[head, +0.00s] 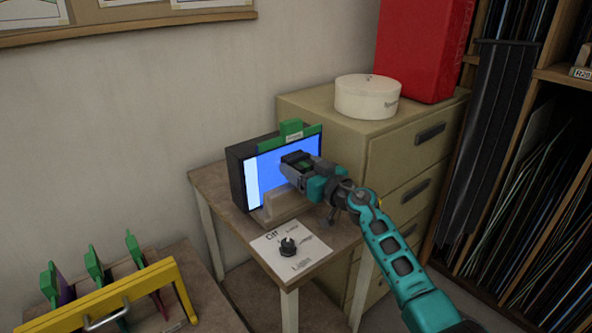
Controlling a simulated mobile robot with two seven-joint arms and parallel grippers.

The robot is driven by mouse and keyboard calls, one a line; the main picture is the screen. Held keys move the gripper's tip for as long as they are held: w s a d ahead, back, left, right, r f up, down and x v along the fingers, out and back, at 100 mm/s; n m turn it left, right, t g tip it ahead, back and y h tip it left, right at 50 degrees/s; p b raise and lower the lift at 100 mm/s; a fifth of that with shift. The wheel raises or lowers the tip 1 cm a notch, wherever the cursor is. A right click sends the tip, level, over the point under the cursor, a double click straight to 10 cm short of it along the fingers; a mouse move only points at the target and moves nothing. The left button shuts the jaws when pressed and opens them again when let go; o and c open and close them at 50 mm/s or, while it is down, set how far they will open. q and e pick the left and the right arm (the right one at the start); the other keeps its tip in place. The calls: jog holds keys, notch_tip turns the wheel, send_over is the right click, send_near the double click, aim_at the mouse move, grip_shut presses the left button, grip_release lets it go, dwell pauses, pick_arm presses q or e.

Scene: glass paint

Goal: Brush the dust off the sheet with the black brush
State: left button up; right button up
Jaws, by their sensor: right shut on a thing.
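A blue sheet (271,166) with a green top frame and tab (291,131) stands upright against the front of a black light box (237,178). A pale lit strip shows at its left. My right gripper (291,160) is in front of the sheet and hides its middle and right part. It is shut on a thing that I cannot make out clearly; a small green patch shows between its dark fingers. I cannot pick out the black brush for certain. I see no dust at this size. My left gripper is not in view.
A white card with a black knob (288,247) lies on the small table's front. A yellow rack (112,299) with several green-topped sheets stands lower left. A beige drawer cabinet (400,150) behind carries a round white box (366,97) and a red box (420,45).

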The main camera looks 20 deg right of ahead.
jog(key=shift+w+d+b, duration=0.15)
jog(key=shift+w+d, duration=0.2)
jog(key=shift+d, duration=0.6)
jog(key=shift+w+d+b, duration=0.2)
jog(key=shift+w+d, duration=0.2)
jog(key=shift+d, duration=0.5)
jog(key=shift+w+d+b, duration=0.15)
jog(key=shift+w+d, duration=0.2)
jog(key=shift+d, duration=0.6)
jog(key=shift+w+d+r, duration=0.1)
jog(key=shift+d, duration=0.1)
jog(key=shift+r+p, duration=0.1)
jog(key=shift+p, duration=0.4)
jog(key=shift+a+f, duration=0.2)
jog(key=shift+a, duration=0.1)
jog(key=shift+s+a, duration=0.4)
jog(key=shift+a, duration=0.35)
jog(key=shift+s+a, duration=0.4)
jog(key=shift+a, duration=0.3)
jog(key=shift+s+a, duration=0.4)
jog(key=shift+a, duration=0.85)
jog(key=shift+s+a, duration=0.35)
jog(key=shift+a, duration=0.85)
jog(key=shift+s+a, duration=0.4)
jog(key=shift+a, duration=0.85)
